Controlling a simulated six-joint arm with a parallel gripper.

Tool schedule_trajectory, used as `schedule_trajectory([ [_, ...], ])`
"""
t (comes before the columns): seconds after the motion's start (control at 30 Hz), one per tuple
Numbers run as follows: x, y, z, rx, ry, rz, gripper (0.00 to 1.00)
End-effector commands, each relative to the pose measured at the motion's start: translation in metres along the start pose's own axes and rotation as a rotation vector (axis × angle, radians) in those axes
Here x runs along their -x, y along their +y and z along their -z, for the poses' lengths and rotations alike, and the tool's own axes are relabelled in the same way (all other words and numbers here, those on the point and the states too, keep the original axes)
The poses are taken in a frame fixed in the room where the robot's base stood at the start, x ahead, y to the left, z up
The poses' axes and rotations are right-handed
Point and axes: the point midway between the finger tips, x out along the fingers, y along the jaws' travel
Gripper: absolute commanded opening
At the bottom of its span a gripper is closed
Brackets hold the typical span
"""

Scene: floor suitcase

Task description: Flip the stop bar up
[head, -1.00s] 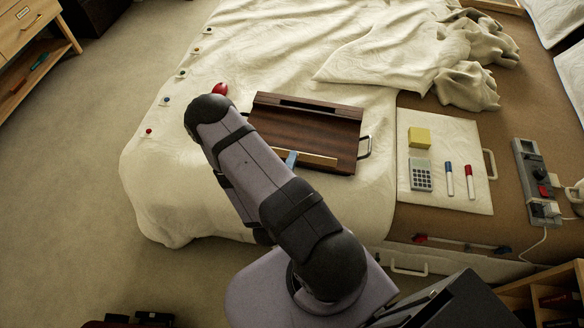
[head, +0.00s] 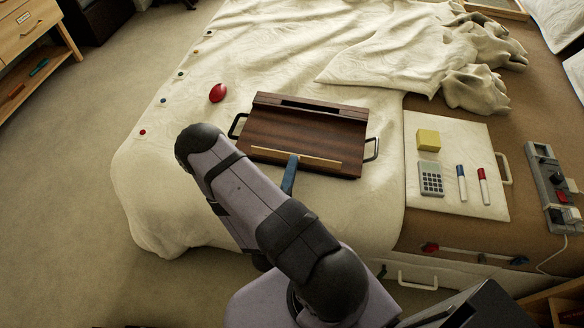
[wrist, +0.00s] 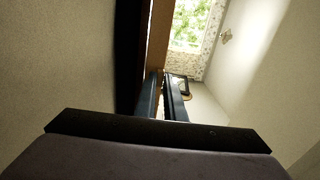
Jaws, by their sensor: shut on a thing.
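The stop bar (head: 318,161) is a pale wooden strip along the near edge of a dark brown lap desk (head: 310,125), which lies on the bed. In the head view my gripper (head: 293,160) shows as a blue finger meeting the bar near its middle. In the wrist view the two fingers (wrist: 163,82) are close together at a brown wooden edge (wrist: 157,45). My gripper is shut on the stop bar. The exact contact is small and partly hidden, and I cannot tell the bar's angle.
A red oval object (head: 217,92) lies left of the desk. A pale board (head: 460,200) at right holds a yellow block (head: 429,140), a calculator (head: 431,179) and two markers. A power strip (head: 553,185) is farther right. Open bedspread lies left of the desk.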

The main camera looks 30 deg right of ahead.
Motion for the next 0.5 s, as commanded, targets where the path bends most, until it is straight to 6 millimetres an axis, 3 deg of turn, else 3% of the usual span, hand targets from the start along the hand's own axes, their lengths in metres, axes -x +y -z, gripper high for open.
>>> schedule_trajectory([
  [0.07, 0.0001, 0.0003, 0.0001, 0.000, 0.000, -0.001, 0.00],
  [0.1, 0.0001, 0.0003, 0.0002, 0.001, 0.000, -0.001, 0.14],
  [0.17, 0.0000, 0.0003, 0.0002, 0.001, 0.000, -0.001, 0.28],
  [0.5, -0.0001, -0.0006, 0.0002, 0.000, 0.000, -0.001, 0.28],
])
